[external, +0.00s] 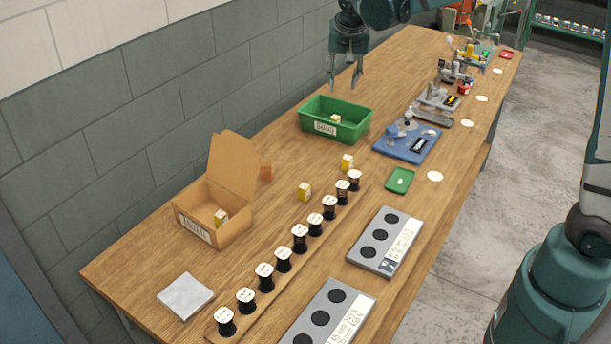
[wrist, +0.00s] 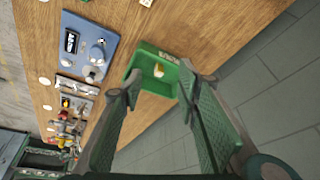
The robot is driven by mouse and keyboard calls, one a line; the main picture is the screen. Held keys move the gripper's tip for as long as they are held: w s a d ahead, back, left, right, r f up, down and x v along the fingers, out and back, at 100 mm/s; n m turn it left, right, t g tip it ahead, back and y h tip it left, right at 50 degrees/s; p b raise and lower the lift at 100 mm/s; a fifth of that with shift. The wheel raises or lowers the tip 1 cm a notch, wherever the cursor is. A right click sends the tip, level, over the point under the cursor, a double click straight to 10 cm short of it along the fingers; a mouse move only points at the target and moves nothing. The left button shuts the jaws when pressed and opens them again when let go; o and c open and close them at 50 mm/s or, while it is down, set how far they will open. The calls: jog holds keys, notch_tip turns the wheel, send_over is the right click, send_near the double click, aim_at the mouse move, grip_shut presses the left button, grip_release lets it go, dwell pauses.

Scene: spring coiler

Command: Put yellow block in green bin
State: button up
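Two small yellow-and-white blocks stand on the wooden table in the external view, one mid-table (external: 305,191) and one nearer the spool row (external: 347,162). Another yellow-and-white block (external: 221,217) is in the open cardboard box (external: 190,229). The green bin (external: 350,136) stands against the wall side and holds a similar block (external: 335,119), also visible in the wrist view (wrist: 158,71) inside the bin (wrist: 143,68). My gripper (external: 344,86) is above the bin, fingers apart and empty. In the wrist view my gripper (wrist: 159,85) frames the bin between its fingers.
A row of black spools (external: 300,238) runs along a wooden strip. Grey trays (external: 372,262), a small green tray (external: 400,181), a blue fixture (external: 410,145) and a grey pad (external: 186,296) are on the table. A brick wall is behind.

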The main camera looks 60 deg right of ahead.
jog(key=s+a+r+n+t+y, duration=0.1)
jog(key=s+a+r+n, duration=0.2)
jog(key=s+a, duration=0.55)
jog(key=s+a+r+n+t+y, duration=0.1)
jog(key=s+a+r+n+t, duration=0.3)
jog(key=s, duration=0.7)
jog(key=s+a+f+n, duration=0.2)
jog(key=s+a, duration=0.2)
jog(key=s, duration=0.4)
jog(key=s+a+f+n+y, duration=0.1)
jog(key=s+a+f+n, duration=0.2)
jog(key=s+a, duration=0.2)
jog(key=s, duration=0.3)
jog(key=shift+f, duration=0.35)
